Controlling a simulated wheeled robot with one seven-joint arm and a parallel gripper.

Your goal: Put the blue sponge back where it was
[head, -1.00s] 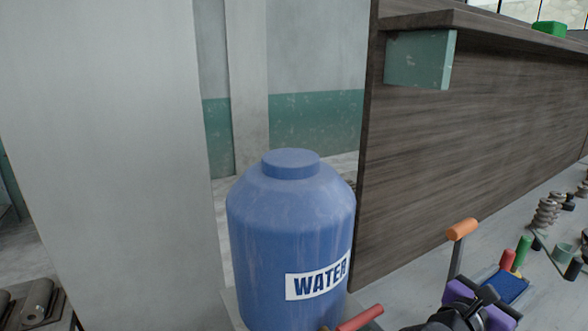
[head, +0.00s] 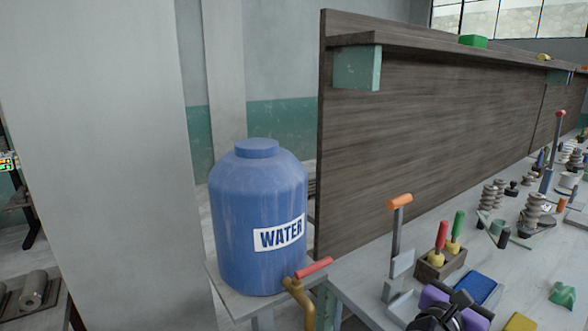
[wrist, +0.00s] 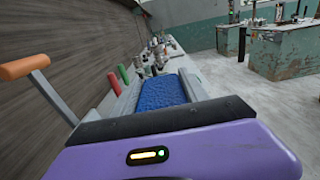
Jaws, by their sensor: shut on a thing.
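The blue sponge (head: 476,287) is in the lower right of the head view, at the far end of my purple gripper (head: 462,297). In the wrist view the sponge (wrist: 160,95) lies between the two grey fingers of the gripper, which is shut on it. The sponge appears to be above the grey workbench (head: 352,281); whether it touches the bench cannot be told. Part of the sponge is hidden by the gripper body.
An orange-handled lever (head: 397,235) and a wooden block (head: 440,262) with red- and green-handled tools stand close by the gripper. A yellow sponge (head: 519,322) and a green piece (head: 563,294) lie to the right. A blue water barrel (head: 255,215) stands left. A green block (head: 473,41) sits on the shelf.

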